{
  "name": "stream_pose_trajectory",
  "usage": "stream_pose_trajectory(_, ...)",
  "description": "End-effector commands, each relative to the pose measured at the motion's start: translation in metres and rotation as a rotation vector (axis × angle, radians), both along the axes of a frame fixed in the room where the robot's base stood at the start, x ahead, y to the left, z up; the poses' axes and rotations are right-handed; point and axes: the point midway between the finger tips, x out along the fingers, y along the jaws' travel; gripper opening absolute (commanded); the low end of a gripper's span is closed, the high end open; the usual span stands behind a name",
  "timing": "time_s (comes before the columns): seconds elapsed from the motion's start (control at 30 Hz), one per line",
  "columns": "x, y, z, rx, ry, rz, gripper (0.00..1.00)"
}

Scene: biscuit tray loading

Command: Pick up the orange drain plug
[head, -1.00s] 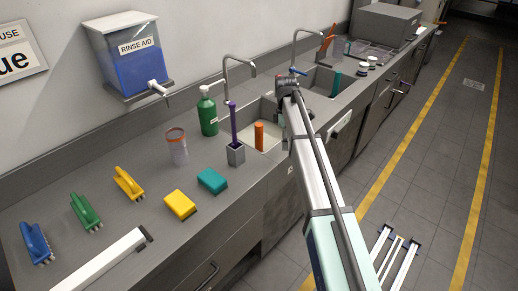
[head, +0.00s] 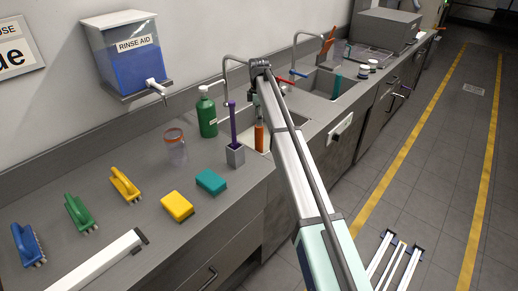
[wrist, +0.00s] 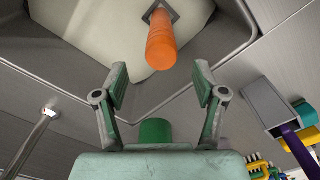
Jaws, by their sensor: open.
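The orange drain plug (head: 259,138) is a tall orange cylinder standing in the nearer sink (head: 284,134). In the wrist view the plug (wrist: 161,45) rises from a dark square fitting in the pale basin (wrist: 95,32). My gripper (wrist: 160,84) is open and empty, its two green-grey fingers spread to either side of the plug's line. The plug lies ahead of the fingertips, apart from them. In the head view my wrist is above this sink, and the arm hides part of the basin.
A purple-handled brush in a grey holder (head: 235,156) stands close beside the sink. A green bottle (head: 207,115) and a tap (head: 240,58) are behind. A clear jar (head: 175,148), sponges (head: 177,206) and scrub brushes (head: 28,244) sit further left on the counter.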

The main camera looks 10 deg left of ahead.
Motion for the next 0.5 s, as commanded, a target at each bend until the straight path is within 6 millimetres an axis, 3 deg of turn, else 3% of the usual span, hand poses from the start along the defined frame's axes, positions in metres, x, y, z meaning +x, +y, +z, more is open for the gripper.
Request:
stream_pose_trajectory(0.2, 0.0, 0.0, -0.025, 0.0, 0.0, 0.0, 0.7)
stream_pose_trajectory(0.5, -0.001, -0.001, -0.04, 0.0, 0.001, -0.001, 0.7)
